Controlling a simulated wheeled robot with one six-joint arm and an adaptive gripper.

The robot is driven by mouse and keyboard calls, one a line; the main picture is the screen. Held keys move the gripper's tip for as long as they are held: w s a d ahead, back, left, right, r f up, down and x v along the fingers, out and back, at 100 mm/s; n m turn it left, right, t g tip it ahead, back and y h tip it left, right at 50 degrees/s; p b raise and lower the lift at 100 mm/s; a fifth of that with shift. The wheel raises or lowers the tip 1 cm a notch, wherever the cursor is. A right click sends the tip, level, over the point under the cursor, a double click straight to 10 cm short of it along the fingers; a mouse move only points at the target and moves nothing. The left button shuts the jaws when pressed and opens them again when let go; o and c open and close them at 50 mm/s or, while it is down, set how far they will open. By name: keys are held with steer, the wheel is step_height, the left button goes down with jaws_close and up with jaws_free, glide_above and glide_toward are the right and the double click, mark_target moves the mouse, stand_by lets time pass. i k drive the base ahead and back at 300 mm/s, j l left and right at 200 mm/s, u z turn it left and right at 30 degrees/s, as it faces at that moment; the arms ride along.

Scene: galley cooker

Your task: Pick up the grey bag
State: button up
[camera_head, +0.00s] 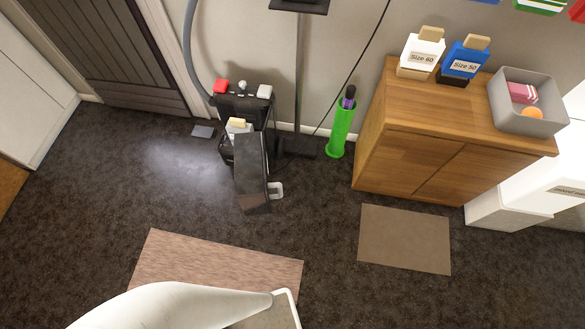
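A pale grey bag with a tan collar (238,128) appears to sit inside an open dark upright machine (246,103) that looks like a vacuum cleaner. Only the bag's upper part shows; the machine's body hides the rest. The machine's long dark cover (251,172) is swung down in front of it, toward the floor. My gripper is not in view.
A wooden cabinet (398,160) bears a white "Size 60" bag (420,53), a blue "Size 50" bag (464,62) and a grey bin (528,118). A green holder (341,130) stands beside a dark pole (299,80). Mats (404,238) lie on open carpet.

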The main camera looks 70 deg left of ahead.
mark_target(234, 126)
steer(key=i+z, duration=0.25)
steer(key=i, duration=1.45)
steer(key=i+u, duration=0.1)
steer(key=i, duration=0.4)
steer(key=i+l+u, duration=0.15)
steer(key=i, duration=0.4)
steer(key=i+l+u, duration=0.1)
steer(key=i, duration=0.4)
steer(key=u, duration=3.95)
steer(key=i+j+z, duration=0.45)
steer(key=i+j, duration=0.45)
steer(key=i+l+u, duration=0.25)
steer(key=i+l, duration=0.2)
steer(key=l, duration=0.1)
